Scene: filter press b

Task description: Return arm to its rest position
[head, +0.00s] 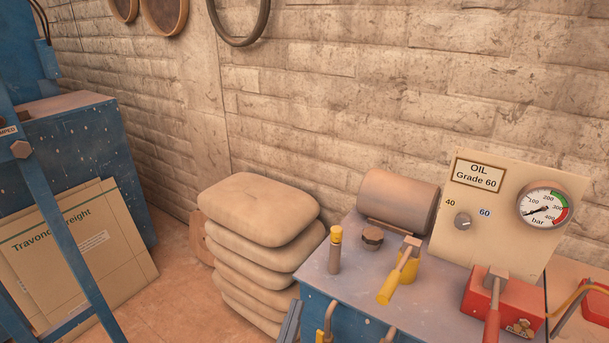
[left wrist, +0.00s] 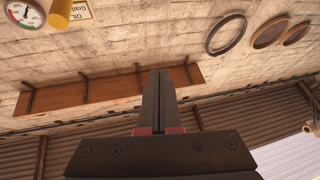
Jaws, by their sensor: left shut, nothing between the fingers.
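My left gripper (left wrist: 158,75) is shut and empty, its two dark fingers pressed together in the left wrist view. Most of the left arm is out of the picture. My right gripper is in neither view.
The bench carries a yellow-handled lever (head: 398,272), a brown cylinder (head: 398,197), a red block (head: 503,300) and an upright panel (head: 480,225) with a gauge. Stacked sacks (head: 262,215) stand left of it. A blue frame (head: 55,215) stands farther left. A shelf (left wrist: 105,93) shows in the wrist view.

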